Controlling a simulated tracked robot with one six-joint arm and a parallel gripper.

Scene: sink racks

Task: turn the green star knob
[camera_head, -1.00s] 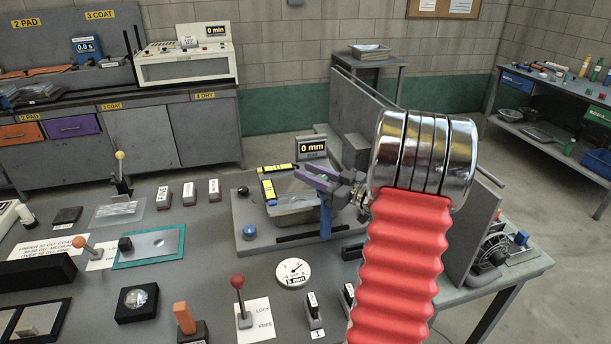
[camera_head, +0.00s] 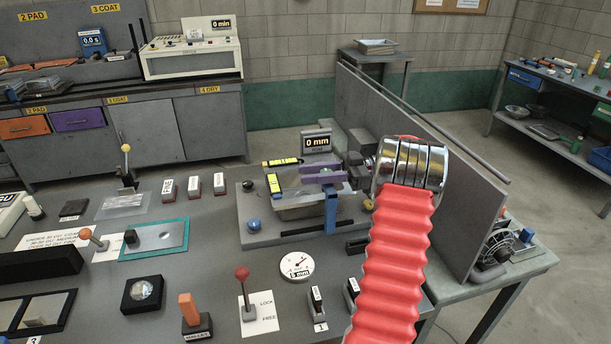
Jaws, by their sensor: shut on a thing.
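A blue upright bar (camera_head: 330,215) stands just below the fingers. My red-sleeved arm covers the machine's right front.
A tall grey panel (camera_head: 420,160) stands close behind my arm on the right.

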